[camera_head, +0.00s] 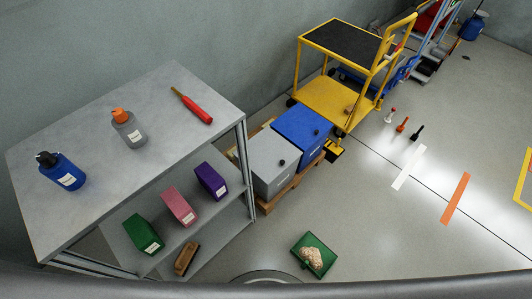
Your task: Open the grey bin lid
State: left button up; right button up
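The grey bin (277,177) stands on a wooden pallet on the floor, just right of the grey shelf unit. Its grey lid (262,149) looks shut and has a small dark knob (282,162) near its front edge. A blue bin (302,128) with a similar dark knob stands against it on the right, its lid also shut. Neither of my grippers is in view.
The shelf unit (150,110) holds bottles, a red-handled tool and several coloured boxes. A yellow cart (335,100) stands behind the bins. A green tray (314,256) lies on the floor in front. Floor to the right is mostly clear.

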aim_at(270, 154)
jog(key=k, duration=1.65)
jog(key=z, duration=1.6)
jog(key=i, duration=3.7)
jog(key=u, duration=2.55)
jog(key=i, duration=0.55)
jog(key=z, duration=0.1)
